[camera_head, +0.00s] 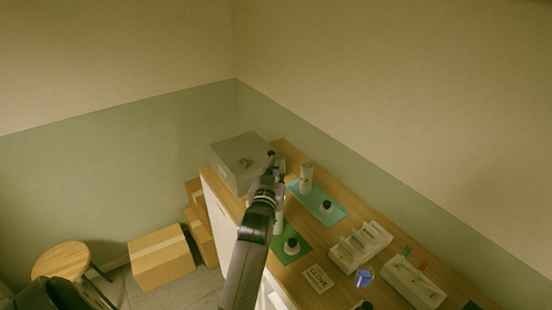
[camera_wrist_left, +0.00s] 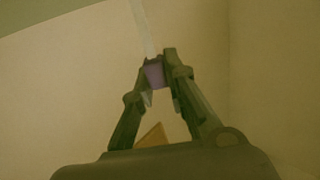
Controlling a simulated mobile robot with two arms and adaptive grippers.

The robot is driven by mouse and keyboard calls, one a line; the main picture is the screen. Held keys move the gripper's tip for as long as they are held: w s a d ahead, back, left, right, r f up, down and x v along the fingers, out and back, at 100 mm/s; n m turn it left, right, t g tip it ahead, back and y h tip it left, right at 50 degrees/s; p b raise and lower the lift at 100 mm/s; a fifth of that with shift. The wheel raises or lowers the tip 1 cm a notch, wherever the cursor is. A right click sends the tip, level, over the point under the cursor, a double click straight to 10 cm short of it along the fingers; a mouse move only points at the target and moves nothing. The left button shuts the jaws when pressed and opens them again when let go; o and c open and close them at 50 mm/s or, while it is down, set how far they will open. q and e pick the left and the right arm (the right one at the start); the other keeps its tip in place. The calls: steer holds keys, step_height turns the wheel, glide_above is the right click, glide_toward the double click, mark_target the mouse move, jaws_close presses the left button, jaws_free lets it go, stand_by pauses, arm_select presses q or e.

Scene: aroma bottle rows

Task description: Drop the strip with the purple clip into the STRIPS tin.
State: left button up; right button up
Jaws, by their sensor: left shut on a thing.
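My left gripper (camera_head: 272,163) is over the far end of the wooden counter, in front of the grey box. In the left wrist view its two fingers (camera_wrist_left: 157,75) are closed on a purple clip (camera_wrist_left: 154,73). A pale strip (camera_wrist_left: 143,25) runs up from the clip, out past the fingertips. In the head view the clip and strip are too small to make out. I cannot read any STRIPS lettering, so I cannot tell which thing is the STRIPS tin. My right gripper is not in view.
A grey box (camera_head: 234,172) stands at the counter's far end. Bottles stand on a teal mat (camera_head: 331,217) and a green mat (camera_head: 283,255). A white slotted rack (camera_head: 349,260), a small card (camera_head: 317,279), a blue item (camera_head: 364,277) and a white tray (camera_head: 425,294) are nearer.

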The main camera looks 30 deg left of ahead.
arm_select(q)
step_height(320, 180, down, 9)
steer(key=b, duration=0.7)
steer(key=shift+r+b, duration=0.2)
steer(key=shift+b, duration=0.1)
steer(key=o, duration=0.8)
steer(key=shift+s, duration=0.1)
